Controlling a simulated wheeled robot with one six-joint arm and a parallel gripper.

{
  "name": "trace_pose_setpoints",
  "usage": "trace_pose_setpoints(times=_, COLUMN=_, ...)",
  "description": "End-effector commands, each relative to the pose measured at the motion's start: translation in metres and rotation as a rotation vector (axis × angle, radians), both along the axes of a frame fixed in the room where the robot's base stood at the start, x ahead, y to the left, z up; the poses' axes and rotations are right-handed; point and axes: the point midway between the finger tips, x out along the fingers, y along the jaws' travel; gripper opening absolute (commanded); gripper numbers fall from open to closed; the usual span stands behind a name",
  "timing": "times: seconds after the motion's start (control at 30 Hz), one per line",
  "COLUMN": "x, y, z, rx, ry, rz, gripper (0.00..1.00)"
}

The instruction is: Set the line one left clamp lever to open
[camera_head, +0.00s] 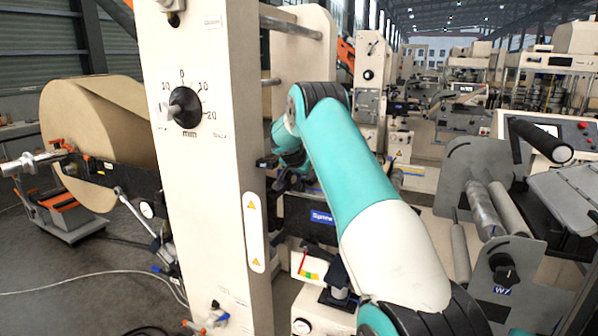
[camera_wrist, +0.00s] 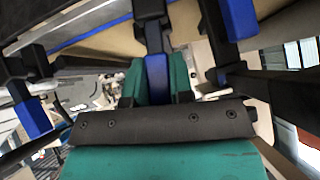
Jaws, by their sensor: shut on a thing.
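In the wrist view, my gripper (camera_wrist: 156,82) has its teal fingers closed around the blue grip of a black lever (camera_wrist: 153,38). Another blue-tipped black lever (camera_wrist: 31,117) stands to the left, and a third (camera_wrist: 238,18) stands to the upper right, both apart from the fingers. No readable label shows which lever is the line one left clamp lever. In the head view, my arm reaches behind the cream upright panel (camera_head: 205,190). There the gripper's fingertips and the held lever are not clearly visible.
The cream panel with a black dial (camera_head: 185,107) stands close to the left of my arm. A large kraft roll (camera_head: 95,125) is beyond it. A grey roller stand (camera_head: 495,215) is at the right. Grey floor lies open at the lower left.

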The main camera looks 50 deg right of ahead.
Motion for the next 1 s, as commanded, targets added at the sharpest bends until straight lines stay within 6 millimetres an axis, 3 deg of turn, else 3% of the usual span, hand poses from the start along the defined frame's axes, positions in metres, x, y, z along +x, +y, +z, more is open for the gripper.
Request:
trace_pose_setpoints(times=0.4, x=0.003, y=0.001, z=0.004, rx=-0.010, ry=0.005, rz=0.008, gripper=0.00)
trace_pose_setpoints(times=0.43, x=0.003, y=0.001, z=0.004, rx=-0.010, ry=0.005, rz=0.009, gripper=0.26)
trace_pose_setpoints(times=0.53, x=0.003, y=0.001, z=0.003, rx=-0.009, ry=0.005, rz=0.007, gripper=0.47)
trace_pose_setpoints(times=0.83, x=0.001, y=0.001, z=0.003, rx=-0.007, ry=0.007, rz=0.004, gripper=0.47)
trace_pose_setpoints(times=1.0, x=-0.004, y=0.013, z=0.014, rx=-0.007, ry=0.005, rz=0.005, gripper=0.47)
